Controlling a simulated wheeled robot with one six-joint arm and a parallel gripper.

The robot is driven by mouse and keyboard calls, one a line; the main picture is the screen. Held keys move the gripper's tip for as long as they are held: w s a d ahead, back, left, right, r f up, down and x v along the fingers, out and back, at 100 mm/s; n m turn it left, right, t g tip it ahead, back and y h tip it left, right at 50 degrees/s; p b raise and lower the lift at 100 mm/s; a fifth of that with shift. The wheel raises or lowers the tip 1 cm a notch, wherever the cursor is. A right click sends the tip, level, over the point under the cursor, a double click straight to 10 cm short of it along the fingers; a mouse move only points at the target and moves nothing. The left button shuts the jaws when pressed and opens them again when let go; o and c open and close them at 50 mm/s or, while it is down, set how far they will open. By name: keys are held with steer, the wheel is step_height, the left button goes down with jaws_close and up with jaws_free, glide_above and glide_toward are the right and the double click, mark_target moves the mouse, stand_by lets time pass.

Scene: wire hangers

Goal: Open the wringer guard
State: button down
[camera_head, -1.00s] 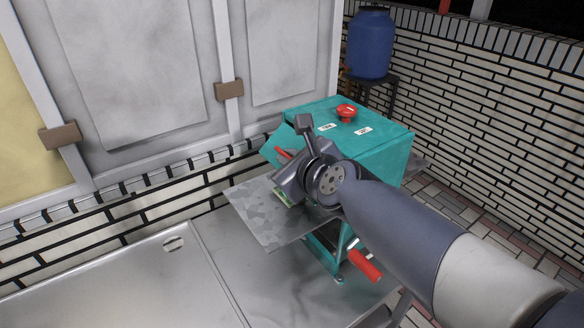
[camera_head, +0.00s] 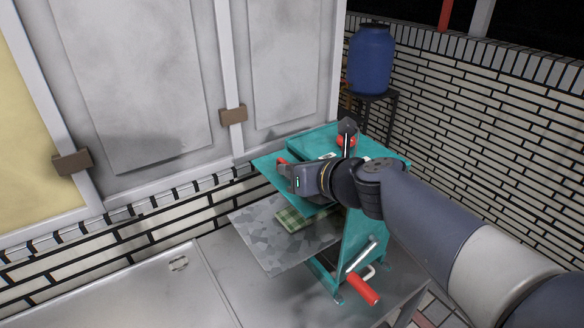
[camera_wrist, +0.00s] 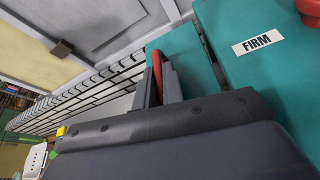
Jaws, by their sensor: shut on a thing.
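The wringer (camera_head: 362,235) is a teal machine on a metal bench. Its teal guard (camera_head: 268,172) is a flat panel with a red handle (camera_head: 281,161), tilted up with a gap beneath it. My gripper (camera_head: 287,174) is shut on the red handle, which shows between the fingers in the wrist view (camera_wrist: 157,72). The guard (camera_wrist: 182,52) also shows there, beside the teal top with a FIRM label (camera_wrist: 264,43). A green checked cloth (camera_head: 291,217) lies under the guard on the grey metal plate (camera_head: 263,238). My arm hides much of the wringer's right side.
A red knob (camera_head: 346,141) stands on the wringer's top, partly behind my wrist. A crank with a red grip (camera_head: 363,289) sticks out at the front. A blue barrel (camera_head: 371,60) stands behind. Grey panels (camera_head: 135,75) rise at the left.

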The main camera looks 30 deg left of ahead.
steer(key=shift+r, duration=0.1)
stand_by(0.3)
steer(key=c, duration=1.5)
jaws_free()
step_height(320, 180, up, 4)
steer(key=p, duration=0.1)
glide_above(327, 206)
steer(key=shift+f, duration=0.2)
steer(key=shift+s+d+r, duration=0.15)
steer(key=shift+s+d, duration=0.15)
steer(key=shift+d, duration=0.15)
steer(key=shift+c, duration=0.5)
